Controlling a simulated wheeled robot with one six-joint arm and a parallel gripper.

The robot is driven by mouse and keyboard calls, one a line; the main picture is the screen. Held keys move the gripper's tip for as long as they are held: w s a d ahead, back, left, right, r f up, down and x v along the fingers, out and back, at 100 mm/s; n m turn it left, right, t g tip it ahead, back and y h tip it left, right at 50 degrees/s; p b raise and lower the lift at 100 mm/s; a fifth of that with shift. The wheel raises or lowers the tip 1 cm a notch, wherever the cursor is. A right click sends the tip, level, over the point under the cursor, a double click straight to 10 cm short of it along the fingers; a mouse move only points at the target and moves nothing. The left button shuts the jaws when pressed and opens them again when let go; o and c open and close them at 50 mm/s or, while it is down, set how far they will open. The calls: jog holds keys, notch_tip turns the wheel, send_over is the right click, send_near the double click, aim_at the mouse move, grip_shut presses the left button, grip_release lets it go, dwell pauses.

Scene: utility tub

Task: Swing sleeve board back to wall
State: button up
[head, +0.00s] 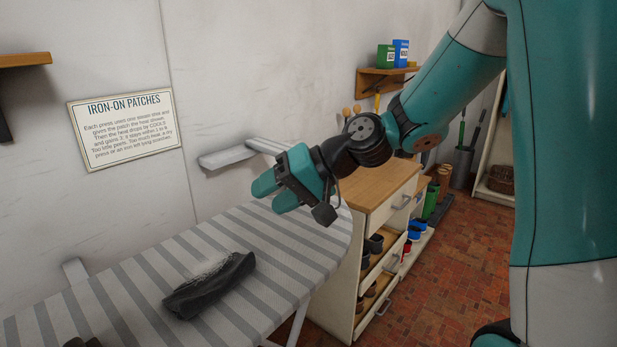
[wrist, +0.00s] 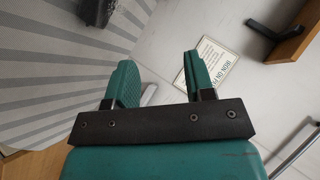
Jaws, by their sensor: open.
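The sleeve board (head: 268,146) is a narrow, pale striped board behind my gripper in the head view. A grey bracket-like end (head: 225,157) juts along the wall on its left. My arm hides its right part, so I cannot tell its full angle to the wall. My gripper (head: 273,194) hangs above the far end of the striped ironing board (head: 300,240), with its teal fingers pointing left. In the wrist view my gripper (wrist: 158,66) is open, with nothing held between the fingers. A small pale piece (wrist: 149,95) shows beyond them; I cannot tell what it is.
A dark grey cloth (head: 208,285) lies bunched on the ironing board. A wooden-topped cabinet (head: 378,185) stands right of the board. An iron-on patches sign (head: 126,127) hangs on the wall. A wooden shelf (head: 385,80) holds boxes. The brick floor (head: 440,275) is open at the right.

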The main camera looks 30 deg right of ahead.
jog(key=w+d+f+m+t+h+b, duration=0.1)
jog(key=w+d+f+m+t+h, duration=0.2)
jog(key=d, duration=0.6)
jog(key=w+d+f+m+t+b, duration=0.2)
jog(key=w+d+m+t, duration=0.15)
jog(key=d+m, duration=0.45)
jog(key=w+d+f+m+t+h+b, duration=0.15)
jog(key=d+t, duration=0.35)
jog(key=d, duration=0.6)
jog(key=shift+m+h, duration=0.25)
jog(key=shift+m, duration=0.2)
jog(key=p+x, duration=0.1)
jog(key=x, duration=0.4)
jog(key=p+x, duration=0.2)
jog(key=x, duration=0.4)
jog(key=f+p+x, duration=0.1)
jog(key=x, duration=0.5)
jog(key=shift+w+a+f, duration=0.1)
jog(key=shift+w, duration=0.1)
grip_shut()
